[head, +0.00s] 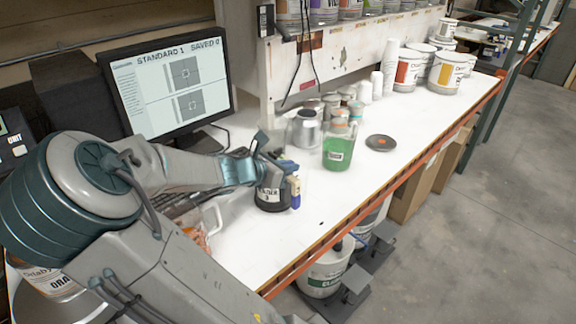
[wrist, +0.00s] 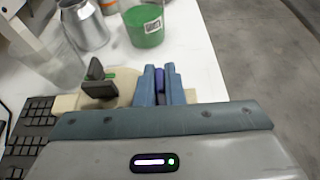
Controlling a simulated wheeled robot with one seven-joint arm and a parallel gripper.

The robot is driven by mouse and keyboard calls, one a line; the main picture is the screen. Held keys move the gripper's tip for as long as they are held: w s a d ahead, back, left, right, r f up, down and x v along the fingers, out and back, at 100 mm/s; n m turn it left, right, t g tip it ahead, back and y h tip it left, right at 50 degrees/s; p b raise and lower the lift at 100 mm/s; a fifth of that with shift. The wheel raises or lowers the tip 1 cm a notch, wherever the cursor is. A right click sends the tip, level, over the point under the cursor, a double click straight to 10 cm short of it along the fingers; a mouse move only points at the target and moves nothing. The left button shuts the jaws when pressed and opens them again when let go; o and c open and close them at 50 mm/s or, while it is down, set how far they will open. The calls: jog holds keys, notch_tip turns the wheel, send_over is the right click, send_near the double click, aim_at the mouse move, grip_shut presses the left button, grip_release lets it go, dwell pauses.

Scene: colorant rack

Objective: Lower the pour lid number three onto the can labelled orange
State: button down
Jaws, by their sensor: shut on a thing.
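My gripper (wrist: 161,80) is shut on a narrow purple-blue part between its two blue fingers in the wrist view. This part seems to belong to the pour lid, whose beige plate (wrist: 125,88) with a black knob (wrist: 98,80) shows beside the fingers. In the head view, a dark round piece (head: 271,198) with a white label ending in 3 is at my gripper (head: 284,178). I cannot tell whether it touches the bench.
A green-filled container (head: 338,152), a silver canister (head: 304,130) and a dark disc (head: 381,143) stand on the white bench (head: 335,205). A monitor (head: 170,80) and keyboard (wrist: 28,130) are at the left. Paint cans (head: 447,72) stand far right. The bench front is clear.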

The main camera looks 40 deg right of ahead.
jog(key=c, duration=1.5)
grip_release()
jog(key=shift+o, duration=0.2)
jog(key=p+v, duration=0.1)
jog(key=v, duration=1.2)
jog(key=shift+a+r+p, duration=0.25)
jog(key=shift+a+p, duration=0.1)
jog(key=shift+p, duration=0.05)
